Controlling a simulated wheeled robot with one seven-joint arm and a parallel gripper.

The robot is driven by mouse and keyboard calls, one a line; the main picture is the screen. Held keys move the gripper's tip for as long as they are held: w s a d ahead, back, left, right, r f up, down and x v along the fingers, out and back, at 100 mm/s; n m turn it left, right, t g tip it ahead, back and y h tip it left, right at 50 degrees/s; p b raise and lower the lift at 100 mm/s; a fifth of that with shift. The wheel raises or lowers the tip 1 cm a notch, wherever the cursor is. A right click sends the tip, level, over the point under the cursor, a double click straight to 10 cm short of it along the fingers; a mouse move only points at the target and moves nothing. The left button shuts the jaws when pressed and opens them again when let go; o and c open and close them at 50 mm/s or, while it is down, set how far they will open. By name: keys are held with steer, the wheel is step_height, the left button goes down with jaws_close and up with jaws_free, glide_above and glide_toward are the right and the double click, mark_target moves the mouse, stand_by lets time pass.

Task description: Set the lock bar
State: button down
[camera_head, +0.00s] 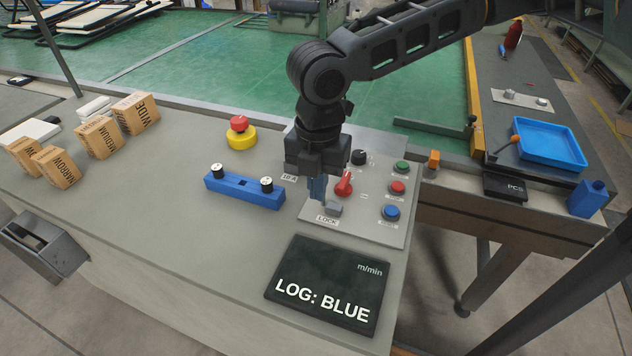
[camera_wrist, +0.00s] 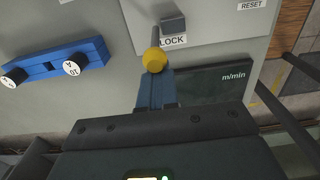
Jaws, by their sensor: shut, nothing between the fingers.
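A grey block (camera_head: 333,209) with a LOCK label (camera_head: 327,219) sits at the front left of the grey control panel (camera_head: 375,228). In the wrist view, the block (camera_wrist: 173,24) is at top centre, with a yellow ball knob (camera_wrist: 155,60) on a thin stem beside it. My gripper (camera_head: 318,197) points down just left of the block. Its blue fingers (camera_wrist: 154,84) are shut and empty, right at the yellow knob; I cannot tell whether they touch it. The knob is not visible in the head view.
The panel also carries a red selector (camera_head: 344,184) and green, red and blue buttons (camera_head: 391,212). A black display (camera_head: 327,285) reading LOG: BLUE lies in front. A red emergency stop (camera_head: 239,124) stands behind the blue bar.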

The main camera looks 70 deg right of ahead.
steer(key=shift+d+r, duration=0.1)
steer(key=shift+d, duration=0.35)
steer(key=shift+d+f+p, duration=0.2)
steer(key=shift+d+p, duration=0.15)
steer(key=shift+d, duration=0.9)
steer(key=shift+d+f, duration=0.1)
steer(key=shift+d, duration=0.05)
steer(key=shift+w+d+f, duration=0.1)
steer(key=shift+d+f, duration=0.25)
steer(key=shift+d, duration=0.3)
step_height(320, 180, up, 8)
steer(key=a+p, duration=0.1)
steer(key=p, duration=0.6)
steer(key=shift+a+p, duration=0.15)
steer(key=shift+p, duration=0.15)
stand_by(0.4)
